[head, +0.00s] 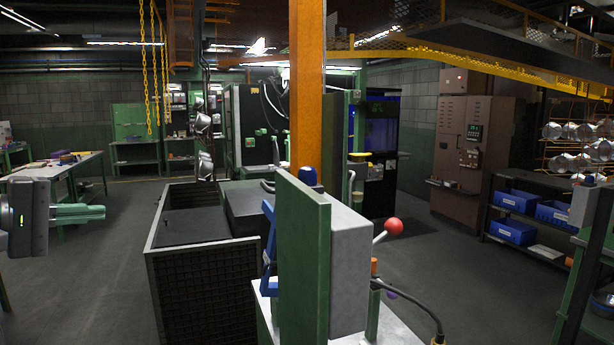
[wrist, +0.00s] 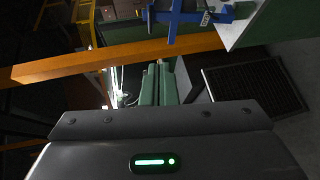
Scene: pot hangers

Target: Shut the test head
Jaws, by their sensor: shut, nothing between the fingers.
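A test stand is close in front in the head view, with an upright green plate (head: 303,262) and a grey block (head: 348,265) behind it. A lever with a red ball (head: 393,226) sticks out from its right side. A blue bracket (head: 268,243) is on its left side; blue metalwork (wrist: 178,18) also shows at the top of the wrist view. I cannot tell which part is the test head or how far open it stands. My gripper (head: 103,212) is at the far left, well apart from the stand. Its green fingers (wrist: 157,72) are shut and empty.
An orange post (head: 307,90) rises just behind the stand. A dark mesh-sided bin (head: 205,285) stands left of it. A table (head: 60,166) is at the left, and shelves with blue bins (head: 513,232) at the right. Floor between my gripper and the bin is clear.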

